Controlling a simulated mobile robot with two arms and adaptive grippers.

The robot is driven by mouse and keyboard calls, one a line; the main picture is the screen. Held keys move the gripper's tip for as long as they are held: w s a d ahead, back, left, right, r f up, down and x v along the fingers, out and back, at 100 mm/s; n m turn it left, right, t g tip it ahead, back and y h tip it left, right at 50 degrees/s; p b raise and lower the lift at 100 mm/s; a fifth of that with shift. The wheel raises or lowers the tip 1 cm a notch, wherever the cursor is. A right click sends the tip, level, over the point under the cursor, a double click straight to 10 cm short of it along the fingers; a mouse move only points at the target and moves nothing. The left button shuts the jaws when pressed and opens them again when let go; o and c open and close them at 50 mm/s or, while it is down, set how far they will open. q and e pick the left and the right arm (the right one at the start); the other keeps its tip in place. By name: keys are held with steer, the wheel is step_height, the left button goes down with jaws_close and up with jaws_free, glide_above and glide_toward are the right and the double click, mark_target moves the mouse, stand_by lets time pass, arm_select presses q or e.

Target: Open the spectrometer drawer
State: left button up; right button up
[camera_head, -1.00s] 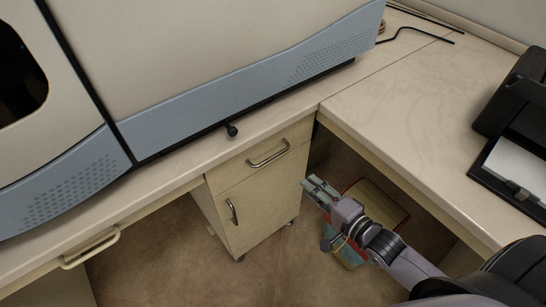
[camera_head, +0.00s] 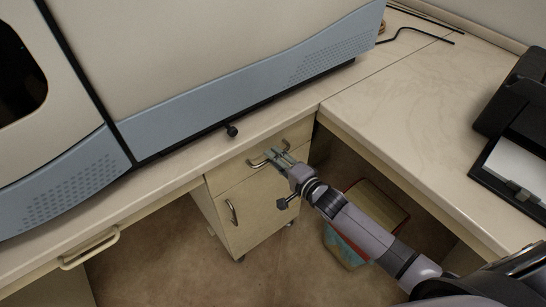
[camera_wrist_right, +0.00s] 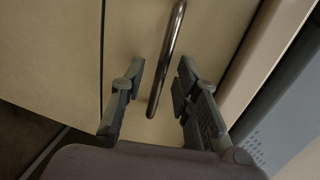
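The drawer (camera_head: 232,174) is the top front of a small beige cabinet under the counter, and it looks closed. Its curved metal handle (camera_head: 257,164) is partly hidden by my right gripper (camera_head: 275,154). In the right wrist view the handle (camera_wrist_right: 167,62) runs between the two open fingers of my right gripper (camera_wrist_right: 160,92). The fingers stand on either side of the bar with gaps, and I see no grip on it. My left gripper is not in view.
The large spectrometer (camera_head: 230,60) stands on the counter (camera_head: 170,169) above the cabinet. A lower door with its own handle (camera_head: 231,211) is below the drawer. A box-like item (camera_head: 375,203) is on the floor right of the cabinet. A black device (camera_head: 520,110) sits on the right counter.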

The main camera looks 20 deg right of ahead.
steer(key=shift+x, duration=0.8)
jaws_close()
stand_by(0.4)
